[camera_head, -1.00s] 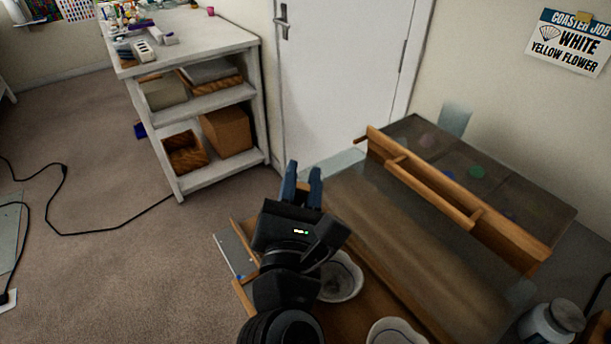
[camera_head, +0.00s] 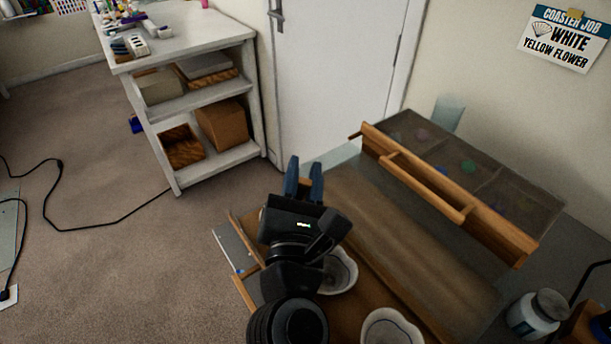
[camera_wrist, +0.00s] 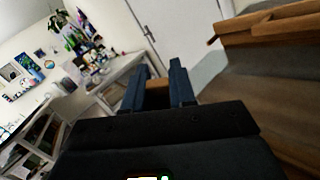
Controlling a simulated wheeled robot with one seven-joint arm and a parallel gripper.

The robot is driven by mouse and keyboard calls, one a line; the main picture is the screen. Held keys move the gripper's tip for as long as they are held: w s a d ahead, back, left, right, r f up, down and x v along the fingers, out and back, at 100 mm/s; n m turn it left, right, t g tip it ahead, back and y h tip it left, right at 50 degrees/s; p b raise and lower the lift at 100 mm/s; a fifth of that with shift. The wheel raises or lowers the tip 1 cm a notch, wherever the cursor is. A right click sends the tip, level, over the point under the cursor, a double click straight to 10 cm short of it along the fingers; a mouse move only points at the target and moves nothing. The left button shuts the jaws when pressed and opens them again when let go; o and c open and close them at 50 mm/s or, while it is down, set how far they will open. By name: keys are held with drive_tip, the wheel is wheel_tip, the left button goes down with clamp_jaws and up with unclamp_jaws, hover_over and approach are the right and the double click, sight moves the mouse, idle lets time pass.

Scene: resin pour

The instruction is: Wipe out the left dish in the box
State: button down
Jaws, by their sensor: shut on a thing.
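My gripper (camera_head: 303,168) has two blue fingers and is held above the left edge of the worktop. It is shut on a small orange-brown piece (camera_wrist: 158,91), mostly hidden between the fingers; I cannot tell what it is. The left dish (camera_head: 341,271), white with a wavy rim, is below and right of my gripper, partly hidden by my arm. A second white dish (camera_head: 391,329) stands nearer the bottom edge. The wrist view shows neither dish.
A white lidded jar (camera_head: 537,314) stands at the bottom right. Several coloured round things show under the clear panel behind the rail. A white shelf unit (camera_head: 205,50) stands at the back left, beside a white door (camera_head: 335,70). A black cable (camera_head: 70,226) lies on the carpet.

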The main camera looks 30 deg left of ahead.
drive_tip(key=shift+s+a, duration=0.25)
drive_tip(key=shift+s, duration=0.2)
drive_tip(key=shift+s+d+p, duration=0.2)
drive_tip(key=shift+p, duration=0.15)
drive_tip(key=shift+d, duration=0.35)
drive_tip(key=shift+w+d+p, duration=0.1)
drive_tip(key=shift+w+p, duration=0.25)
drive_tip(key=shift+w, duration=0.05)
drive_tip(key=shift+w+a, duration=0.25)
drive_tip(key=shift+a, duration=0.3)
drive_tip(key=shift+s+a, duration=0.15)
drive_tip(key=shift+s, duration=0.25)
drive_tip(key=shift+s+d, duration=0.25)
drive_tip(key=shift+d+p, duration=0.35)
drive_tip(key=shift+p, duration=0.1)
drive_tip(key=shift+w+d, duration=0.1)
drive_tip(key=shift+w, duration=0.25)
drive_tip(key=shift+w+a, duration=0.2)
drive_tip(key=shift+w, duration=0.1)
drive_tip(key=shift+s+a, duration=0.15)
drive_tip(key=shift+s, duration=0.2)
